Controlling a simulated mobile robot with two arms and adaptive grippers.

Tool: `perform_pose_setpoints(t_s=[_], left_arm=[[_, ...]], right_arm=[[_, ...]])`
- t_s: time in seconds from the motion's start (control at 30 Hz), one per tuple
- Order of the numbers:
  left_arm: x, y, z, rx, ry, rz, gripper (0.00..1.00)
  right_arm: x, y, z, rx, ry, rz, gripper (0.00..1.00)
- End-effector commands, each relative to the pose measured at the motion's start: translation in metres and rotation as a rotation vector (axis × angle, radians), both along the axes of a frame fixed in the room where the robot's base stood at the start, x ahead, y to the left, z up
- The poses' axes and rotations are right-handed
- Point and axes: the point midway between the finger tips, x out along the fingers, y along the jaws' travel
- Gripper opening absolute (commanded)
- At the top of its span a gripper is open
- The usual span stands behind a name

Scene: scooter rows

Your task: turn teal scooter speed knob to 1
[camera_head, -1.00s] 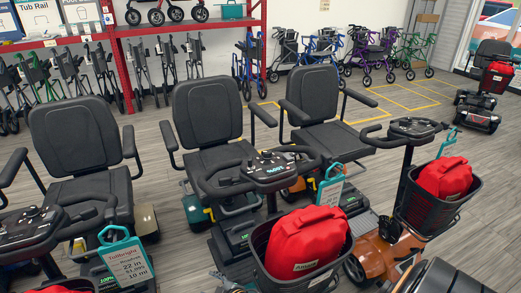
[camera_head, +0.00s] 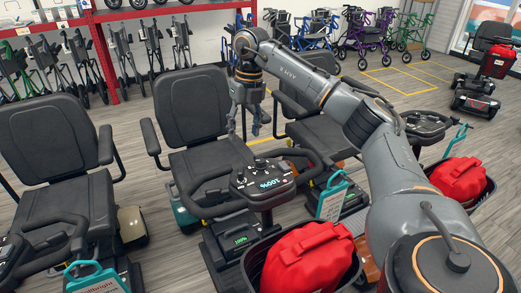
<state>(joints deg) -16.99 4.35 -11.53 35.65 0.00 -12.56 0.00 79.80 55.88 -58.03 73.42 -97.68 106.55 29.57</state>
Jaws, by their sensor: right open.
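The teal scooter is the middle one, with a teal fender (camera_head: 185,216) beside its black seat. Its black control console (camera_head: 262,190) has a lit teal display and small knobs. A dark knob (camera_head: 261,164) stands at the console's top; its setting is too small to read. My right gripper (camera_head: 243,134) hangs fingers down, open and empty, above and behind the console, in front of the scooter's seat back. It is apart from the knob. My left gripper is not in view.
A red bag (camera_head: 308,258) sits in the scooter's front basket. Another scooter stands close at the left, with a black seat (camera_head: 50,140). A scooter with a red bag (camera_head: 460,180) is at the right. Walkers and red shelving line the back.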

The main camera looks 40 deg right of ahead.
Motion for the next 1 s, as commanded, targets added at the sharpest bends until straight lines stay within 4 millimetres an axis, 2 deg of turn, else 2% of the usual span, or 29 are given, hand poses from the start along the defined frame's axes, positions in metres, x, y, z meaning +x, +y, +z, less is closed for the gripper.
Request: perform_pose_setpoints(t_s=[0.03, 0.1, 0.27, 0.73, 1.0], left_arm=[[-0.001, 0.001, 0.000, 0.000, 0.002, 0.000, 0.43], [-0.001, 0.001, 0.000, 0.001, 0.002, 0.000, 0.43], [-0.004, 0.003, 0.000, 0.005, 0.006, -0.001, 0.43], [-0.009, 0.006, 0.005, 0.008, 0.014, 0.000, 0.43], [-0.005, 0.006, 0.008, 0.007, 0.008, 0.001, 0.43]], right_arm=[[-0.008, -0.017, 0.011, -0.046, 0.016, -0.031, 0.53], [-0.016, -0.032, 0.020, -0.088, 0.039, -0.062, 0.53], [-0.023, -0.041, 0.015, -0.116, 0.060, -0.083, 0.53], [-0.024, -0.041, -0.078, -0.112, 0.060, -0.078, 0.53], [-0.023, -0.040, -0.109, -0.110, 0.056, -0.079, 0.53]])
